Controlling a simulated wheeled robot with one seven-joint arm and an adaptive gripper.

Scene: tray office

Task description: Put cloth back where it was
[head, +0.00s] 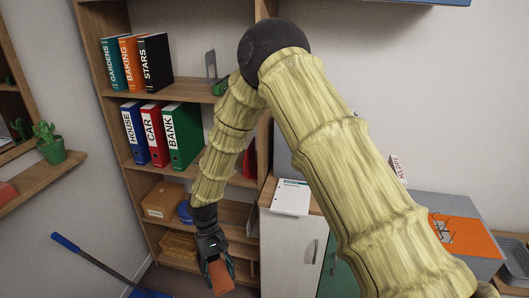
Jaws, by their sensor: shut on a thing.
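My gripper (217,262) hangs low in front of the bookcase, pointing down. Its fingers are shut on an orange-brown flat piece, which looks like the cloth (220,278). The cloth hangs between the fingers, clear of the shelves as far as I can tell. Its upper part is hidden by the fingers.
The bookcase (111,120) holds binders, books, a cardboard box (162,201) and a wicker basket (178,246). A wall shelf (40,181) at left carries a potted cactus (50,145) and a reddish item (6,192). A blue-handled broom (95,262) leans low left. A white cabinet (290,245) stands right.

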